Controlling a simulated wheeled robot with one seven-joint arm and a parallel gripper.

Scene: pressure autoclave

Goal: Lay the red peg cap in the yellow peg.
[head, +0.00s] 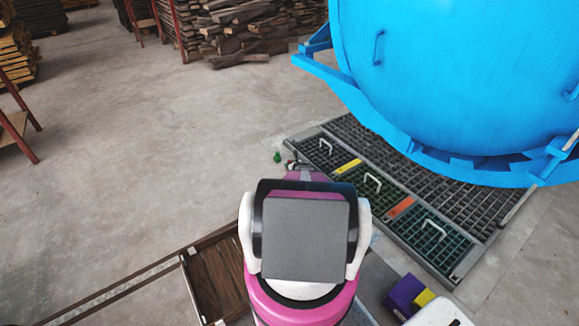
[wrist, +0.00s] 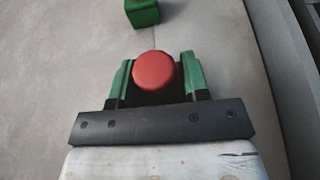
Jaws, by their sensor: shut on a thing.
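My gripper (wrist: 155,80) shows in the wrist view with its green fingers shut on the red peg cap (wrist: 154,70). The cap's round red top faces the camera, and its lower part is hidden between the fingers. It is held over grey concrete floor. In the head view my arm hides most of the gripper. I cannot clearly make out a yellow peg. A yellow block (head: 424,298) at the lower right of the head view is partly hidden, and I cannot tell if it is the peg.
A small green block (wrist: 142,12) is ahead of the gripper and also shows in the head view (head: 277,157). Floor grates (head: 375,190) with white handles lie to the right under a large blue autoclave (head: 455,80). A purple block (head: 404,293) is at lower right.

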